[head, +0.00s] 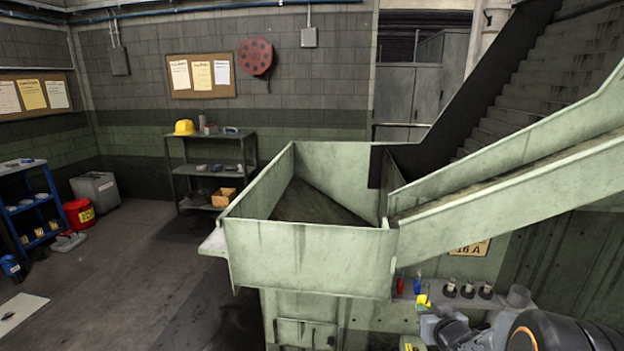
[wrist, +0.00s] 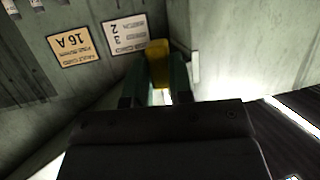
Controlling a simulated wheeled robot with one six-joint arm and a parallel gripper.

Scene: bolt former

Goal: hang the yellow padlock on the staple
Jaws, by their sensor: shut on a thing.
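The yellow padlock (wrist: 158,50) is between the green fingertips of my gripper (wrist: 165,82) in the wrist view, and the fingers are shut on it. Its shackle cannot be made out. In the head view the yellow padlock (head: 423,300) shows small in front of the machine's lower side panel, with my gripper (head: 428,307) partly hidden at it. A pale upright strip (wrist: 195,67) stands just right of the padlock in the wrist view; I cannot tell whether it belongs to the staple. The staple is not clearly visible in either view.
A red item (head: 400,286) and a blue item (head: 417,286) are on the machine's side, beside several dark knobs (head: 468,290). A 16 A sign (wrist: 76,46) is on the panel. The green hopper (head: 310,262) and sloping chute (head: 500,195) overhang this area. Open floor lies left.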

